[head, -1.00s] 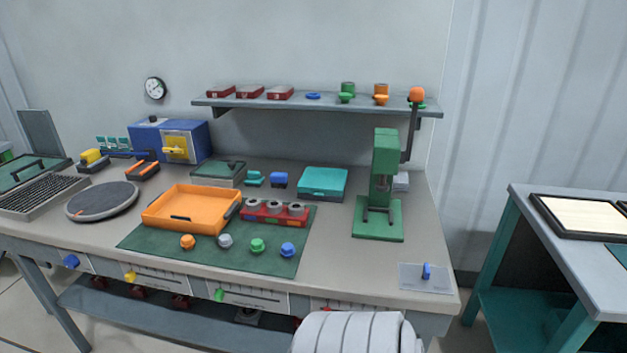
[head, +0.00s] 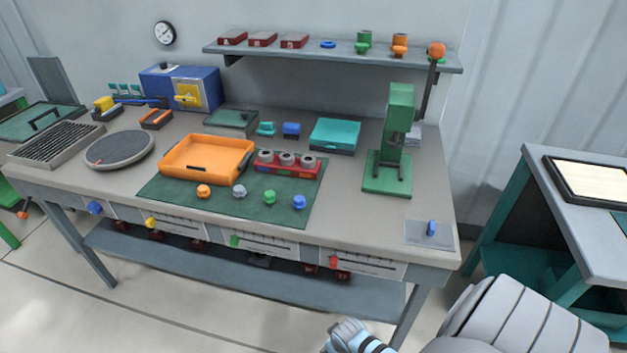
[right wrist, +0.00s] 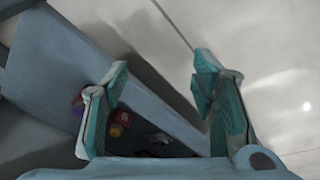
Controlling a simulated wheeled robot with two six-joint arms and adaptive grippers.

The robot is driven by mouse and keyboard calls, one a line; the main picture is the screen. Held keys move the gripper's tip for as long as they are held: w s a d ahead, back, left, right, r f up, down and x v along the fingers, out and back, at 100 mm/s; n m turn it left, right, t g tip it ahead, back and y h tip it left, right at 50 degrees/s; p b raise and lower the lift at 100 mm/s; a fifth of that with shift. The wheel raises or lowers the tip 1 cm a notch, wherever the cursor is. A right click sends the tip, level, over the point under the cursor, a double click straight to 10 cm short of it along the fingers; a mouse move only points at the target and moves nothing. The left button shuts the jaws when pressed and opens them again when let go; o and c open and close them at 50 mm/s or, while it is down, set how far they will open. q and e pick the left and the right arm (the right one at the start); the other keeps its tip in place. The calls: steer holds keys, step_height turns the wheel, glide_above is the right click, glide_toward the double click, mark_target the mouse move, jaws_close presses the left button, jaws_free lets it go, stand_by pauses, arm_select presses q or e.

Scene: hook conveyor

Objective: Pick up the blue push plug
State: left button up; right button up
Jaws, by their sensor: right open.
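The blue plug (head: 299,202) sits on the green mat (head: 165,190) near the front of the bench. It is the rightmost in a row with a green plug (head: 270,198), a grey plug (head: 239,191) and an orange plug (head: 203,191). My right gripper (right wrist: 160,65) is open and empty in the right wrist view, with floor and a bench shelf beyond it. In the head view only parts of my right arm show at the bottom, well away from the plug. My left gripper is out of view.
Behind the plugs are an orange tray (head: 207,174) and a red holder (head: 309,172) with grey rings. A green press (head: 385,183) stands at right. A small blue piece (head: 432,227) stands on a pale card. The floor before the bench is clear.

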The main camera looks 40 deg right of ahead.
steer(key=w+d+r+p, duration=0.1)
steer(key=w+r+p, duration=0.1)
steer(key=w+r, duration=0.9)
step_height(320, 180, up, 34)
steer(key=m+t+p, duration=0.2)
steer(key=m+p, duration=0.2)
glide_above(299, 198)
steer(key=s+a, duration=0.2)
steer(key=s, duration=0.3)
steer(key=b+x, duration=0.1)
steer(key=x, duration=0.8)
steer(key=b+x, duration=0.1)
steer(key=x, duration=0.4)
steer(key=shift+s+d+f+b, duration=0.1)
steer(key=shift+s+b, duration=0.15)
steer(key=shift+b, duration=0.05)
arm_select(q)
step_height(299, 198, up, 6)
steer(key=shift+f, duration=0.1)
arm_select(e)
steer(key=c, duration=0.9)
